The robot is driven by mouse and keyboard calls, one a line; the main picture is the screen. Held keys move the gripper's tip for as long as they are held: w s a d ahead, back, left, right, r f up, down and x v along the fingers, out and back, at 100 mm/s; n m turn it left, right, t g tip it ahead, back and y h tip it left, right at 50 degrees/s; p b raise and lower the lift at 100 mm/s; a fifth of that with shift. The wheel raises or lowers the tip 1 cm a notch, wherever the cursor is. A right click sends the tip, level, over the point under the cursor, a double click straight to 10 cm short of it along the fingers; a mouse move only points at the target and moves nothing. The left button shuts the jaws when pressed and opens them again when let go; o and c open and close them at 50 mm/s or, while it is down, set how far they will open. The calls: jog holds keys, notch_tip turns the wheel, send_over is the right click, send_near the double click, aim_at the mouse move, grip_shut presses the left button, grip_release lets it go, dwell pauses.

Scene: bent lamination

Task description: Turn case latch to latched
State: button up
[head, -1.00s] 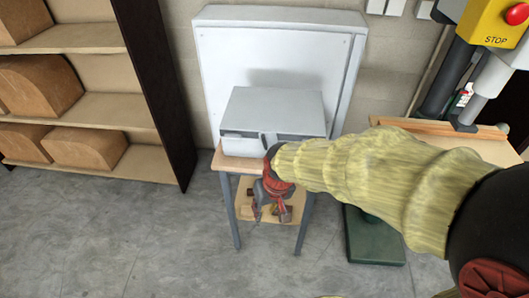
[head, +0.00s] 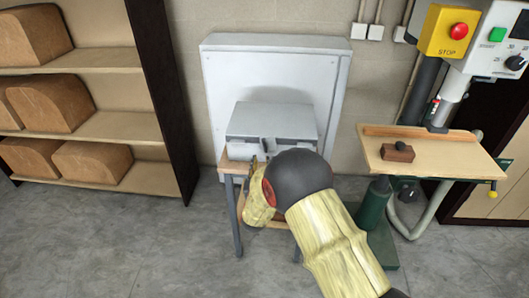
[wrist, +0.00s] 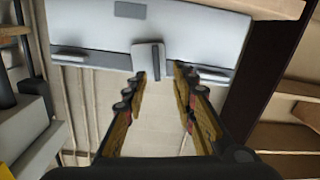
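The grey case (head: 272,121) sits shut on a small table against the wall. Its front also fills the top of the wrist view (wrist: 210,45). In the wrist view, a light square plate with a dark upright bar, the latch (wrist: 155,56), is at the middle of the case front. In the head view the latch (head: 268,144) shows small, just above my arm. My gripper (wrist: 160,76) is open and empty, its fingertips just short of the latch, one on each side of the bar's line. I cannot tell whether they touch it. My arm largely hides the gripper in the head view.
A white panel (head: 330,65) stands behind the case. A shelf (head: 100,120) with several brown blocks is at left. At right, a machine with a yellow stop box (head: 441,32) has a wooden table (head: 440,158) bearing a brown block (head: 398,152). Open floor lies at left.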

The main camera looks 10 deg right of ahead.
aim_at(264, 146)
jog(key=shift+t, duration=0.3)
jog(key=x, duration=0.2)
jog(key=b+x, duration=0.1)
jog(key=x, duration=0.2)
jog(key=r+x, duration=0.1)
jog(key=x, duration=0.2)
jog(key=shift+s+d+r, duration=0.1)
jog(key=shift+d, duration=0.1)
jog(key=shift+c, duration=0.8)
grip_shut()
